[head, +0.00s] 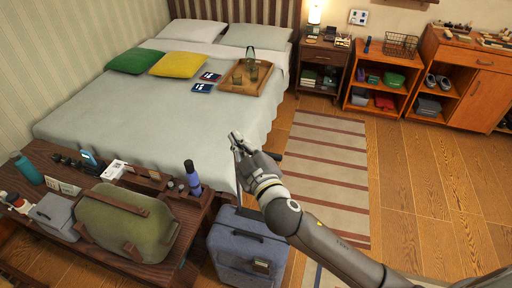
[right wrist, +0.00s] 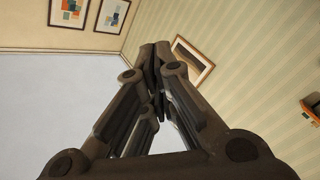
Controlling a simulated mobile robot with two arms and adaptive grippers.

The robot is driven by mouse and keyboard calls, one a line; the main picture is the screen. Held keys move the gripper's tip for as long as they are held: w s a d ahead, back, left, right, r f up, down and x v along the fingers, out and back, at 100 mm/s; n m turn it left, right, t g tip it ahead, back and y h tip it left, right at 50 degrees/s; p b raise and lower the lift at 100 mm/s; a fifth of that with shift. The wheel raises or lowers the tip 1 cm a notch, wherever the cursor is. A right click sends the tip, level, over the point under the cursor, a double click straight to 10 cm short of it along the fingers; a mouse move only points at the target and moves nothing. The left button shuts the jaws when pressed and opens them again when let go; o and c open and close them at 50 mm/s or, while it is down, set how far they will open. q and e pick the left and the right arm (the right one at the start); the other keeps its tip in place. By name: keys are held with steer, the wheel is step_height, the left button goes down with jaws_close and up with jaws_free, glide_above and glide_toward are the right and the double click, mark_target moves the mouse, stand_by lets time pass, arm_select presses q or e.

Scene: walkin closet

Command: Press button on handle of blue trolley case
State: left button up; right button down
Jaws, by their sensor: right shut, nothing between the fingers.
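The blue trolley case (head: 243,248) stands upright on the floor at the bottom middle of the head view, to the right of the wooden bench. Its handle and button are not clear; my right arm covers part of its upper right. My right gripper (head: 236,140) is above the case and in front of the bed's near edge, pointing up, shut and empty. In the right wrist view its fingers (right wrist: 156,62) meet against the wall and ceiling, and the case does not show there. My left gripper is in neither view.
A dark wooden bench (head: 196,237) with a green bag (head: 128,222), a grey box (head: 55,214) and bottles stands at the left. The bed (head: 150,112) fills the back left. A striped rug (head: 322,170) and bare floor lie to the right.

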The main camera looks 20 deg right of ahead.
steer(key=w+a+r+n+g+y, duration=0.25)
steer(key=a+n+y, duration=0.4)
steer(key=n, duration=0.35)
steer(key=w+a+r+n+g+y, duration=0.1)
steer(key=a+r+n+g+y, duration=0.25)
steer(key=a+n+y, duration=0.5)
steer(key=w+d+f+n+g+h, duration=0.1)
steer(key=w+d+f+n+h, duration=0.1)
steer(key=d, duration=0.6)
steer(key=w+d+f+n+g+h, duration=0.1)
steer(key=w+d+f+h, duration=0.2)
steer(key=d+h, duration=0.3)
steer(key=w+d+f+n+g+h, duration=0.2)
steer(key=w+d+f+h, duration=0.1)
steer(key=d, duration=0.6)
steer(key=shift+w+d+f+n+h, duration=0.35)
steer(key=shift+w+d+h, duration=0.05)
steer(key=shift+w+h, duration=0.35)
steer(key=shift+f, duration=0.15)
